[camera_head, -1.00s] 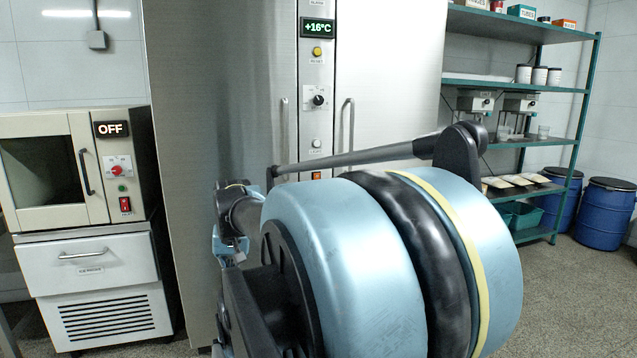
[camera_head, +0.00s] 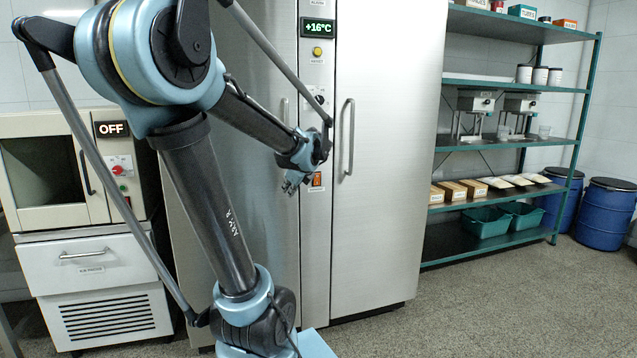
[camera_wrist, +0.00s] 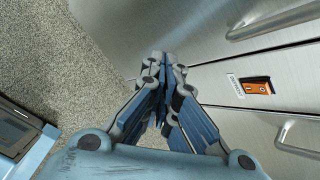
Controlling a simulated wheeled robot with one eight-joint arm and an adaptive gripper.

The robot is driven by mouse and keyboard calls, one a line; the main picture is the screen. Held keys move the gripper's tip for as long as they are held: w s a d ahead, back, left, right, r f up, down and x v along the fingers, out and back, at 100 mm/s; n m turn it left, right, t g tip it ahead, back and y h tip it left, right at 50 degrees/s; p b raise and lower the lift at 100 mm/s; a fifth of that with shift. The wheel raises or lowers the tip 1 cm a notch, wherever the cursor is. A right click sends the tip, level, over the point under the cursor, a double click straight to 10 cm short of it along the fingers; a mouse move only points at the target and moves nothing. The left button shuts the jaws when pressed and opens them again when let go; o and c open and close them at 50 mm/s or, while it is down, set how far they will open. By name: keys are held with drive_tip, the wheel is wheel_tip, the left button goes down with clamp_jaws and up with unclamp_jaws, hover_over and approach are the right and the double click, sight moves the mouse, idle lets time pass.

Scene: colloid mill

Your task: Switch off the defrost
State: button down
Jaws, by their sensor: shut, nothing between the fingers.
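An orange rocker switch (camera_head: 317,180) sits low on the control strip of the tall steel cabinet (camera_head: 385,200). Which side is pressed I cannot tell for sure. My gripper (camera_head: 291,187) is just left of the switch in the head view, in front of the cabinet. In the wrist view my gripper (camera_wrist: 163,62) is shut and empty, its fingertips apart from the switch.
Vertical door handles (camera_head: 347,137) flank the strip. Above the switch are a +16°C display (camera_head: 318,28) and a yellow button (camera_head: 317,51). A white machine (camera_head: 60,170) showing OFF stands left, shelving (camera_head: 515,140) right. The floor in front right is clear.

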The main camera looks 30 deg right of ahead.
drive_tip(key=s+d+r+m+h, duration=0.1)
drive_tip(key=d+m, duration=0.3)
drive_tip(key=d, duration=0.4)
drive_tip(key=s+d+r+m+t+h, duration=0.1)
drive_tip(key=d+r+m, duration=0.1)
drive_tip(key=d+m, duration=0.3)
drive_tip(key=d, duration=0.2)
drive_tip(key=shift+d+r+t+h, duration=0.3)
drive_tip(key=shift+d, duration=0.1)
drive_tip(key=shift+w, duration=0.1)
approach(317, 184)
wheel_tip(317, 184, down, 3)
drive_tip(key=w, duration=0.2)
drive_tip(key=shift+w+d+r, duration=0.25)
drive_tip(key=shift+w+d, duration=0.2)
drive_tip(key=shift+w, duration=0.3)
